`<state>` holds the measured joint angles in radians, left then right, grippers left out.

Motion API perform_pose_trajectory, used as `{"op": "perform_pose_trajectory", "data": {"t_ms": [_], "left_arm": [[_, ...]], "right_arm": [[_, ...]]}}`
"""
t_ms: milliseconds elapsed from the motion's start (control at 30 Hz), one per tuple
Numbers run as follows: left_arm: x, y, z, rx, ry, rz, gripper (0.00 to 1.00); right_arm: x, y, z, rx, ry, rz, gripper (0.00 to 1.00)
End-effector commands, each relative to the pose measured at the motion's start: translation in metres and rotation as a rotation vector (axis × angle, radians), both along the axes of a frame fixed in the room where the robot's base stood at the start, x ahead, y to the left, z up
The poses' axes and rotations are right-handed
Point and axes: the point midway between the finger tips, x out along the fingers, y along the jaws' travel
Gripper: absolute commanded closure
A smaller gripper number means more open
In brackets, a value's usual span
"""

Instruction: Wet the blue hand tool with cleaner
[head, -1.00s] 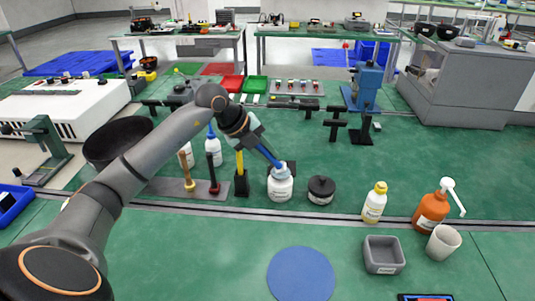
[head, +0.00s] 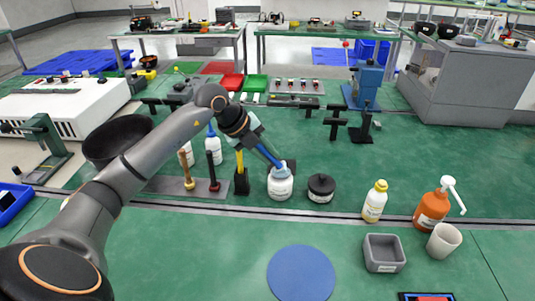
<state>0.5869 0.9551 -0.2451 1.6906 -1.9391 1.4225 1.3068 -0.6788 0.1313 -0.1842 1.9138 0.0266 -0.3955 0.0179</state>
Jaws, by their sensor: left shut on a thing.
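My left gripper (head: 256,142) is shut on the blue hand tool (head: 268,156), which slants down to the right. The tool's lower end meets the mouth of a white labelled jar (head: 280,185) on the green bench. Whether the tip is inside the jar or only at its rim, I cannot tell. The liquid in the jar is hidden. My right gripper is not in view.
A yellow-capped bottle (head: 375,201), an orange pump bottle (head: 432,210) and a grey square bin (head: 384,254) are farther right.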

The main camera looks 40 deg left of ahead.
Motion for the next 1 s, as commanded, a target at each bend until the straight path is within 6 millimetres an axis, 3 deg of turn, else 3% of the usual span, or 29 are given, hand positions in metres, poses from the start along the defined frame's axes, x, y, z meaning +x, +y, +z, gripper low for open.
{"op": "perform_pose_trajectory", "data": {"t_ms": [100, 400, 1000], "left_arm": [[0.000, 0.000, 0.000, 0.000, 0.002, -0.001, 1.00], [0.000, 0.000, 0.029, -0.001, 0.000, -0.001, 1.00], [0.000, 0.000, 0.071, 0.000, 0.000, 0.000, 1.00]], "right_arm": [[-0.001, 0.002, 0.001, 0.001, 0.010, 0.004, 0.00], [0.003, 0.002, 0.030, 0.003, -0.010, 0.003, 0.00], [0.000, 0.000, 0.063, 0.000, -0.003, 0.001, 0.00]]}}
